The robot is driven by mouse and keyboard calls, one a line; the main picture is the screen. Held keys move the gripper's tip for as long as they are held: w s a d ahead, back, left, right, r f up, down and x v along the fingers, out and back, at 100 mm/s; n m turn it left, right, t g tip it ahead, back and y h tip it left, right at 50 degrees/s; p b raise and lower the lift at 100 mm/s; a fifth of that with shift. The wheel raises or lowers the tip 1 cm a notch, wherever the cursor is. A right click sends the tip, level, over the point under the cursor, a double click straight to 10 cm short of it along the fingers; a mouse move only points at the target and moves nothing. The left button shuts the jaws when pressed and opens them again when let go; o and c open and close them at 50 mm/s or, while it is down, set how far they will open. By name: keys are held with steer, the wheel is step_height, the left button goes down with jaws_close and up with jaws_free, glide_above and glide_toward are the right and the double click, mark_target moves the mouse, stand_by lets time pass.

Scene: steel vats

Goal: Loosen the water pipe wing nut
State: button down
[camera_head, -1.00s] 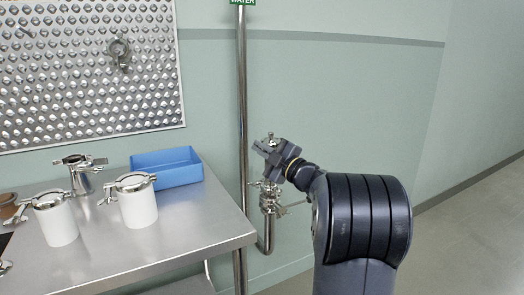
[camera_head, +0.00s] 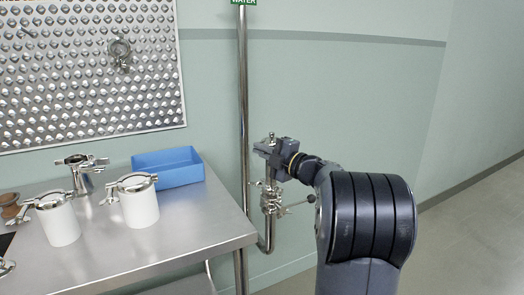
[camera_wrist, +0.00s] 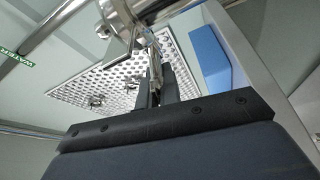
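The water pipe (camera_head: 243,110) is a shiny vertical steel tube on the wall, with a green WATER label at its top. A steel clamp fitting (camera_head: 270,199) joins its lower bend. My gripper (camera_head: 266,147) is at the pipe's right, just above this fitting. In the wrist view the steel pipe fitting (camera_wrist: 118,18) is at the top. A thin metal piece, likely the wing nut (camera_wrist: 154,66), reaches down to the narrow gap between my dark gripper fingers (camera_wrist: 155,92). Whether the fingers press on it cannot be told.
A steel table (camera_head: 190,229) stands at the left, close to the pipe. It bears a blue bin (camera_head: 167,170), two white lidded canisters (camera_head: 139,207) and a steel valve part. A dimpled panel (camera_head: 85,80) hangs behind. The floor at the right is clear.

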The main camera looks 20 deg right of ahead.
steer(key=c, duration=1.6)
jaws_free()
steer(key=v, duration=1.1)
steer(key=shift+p, duration=0.35)
steer(key=shift+w, duration=0.15)
steer(key=x, duration=1)
steer(key=shift+w+a+r+b, duration=0.1)
steer(key=shift+w+a+b, duration=0.1)
steer(key=shift+w+b, duration=0.15)
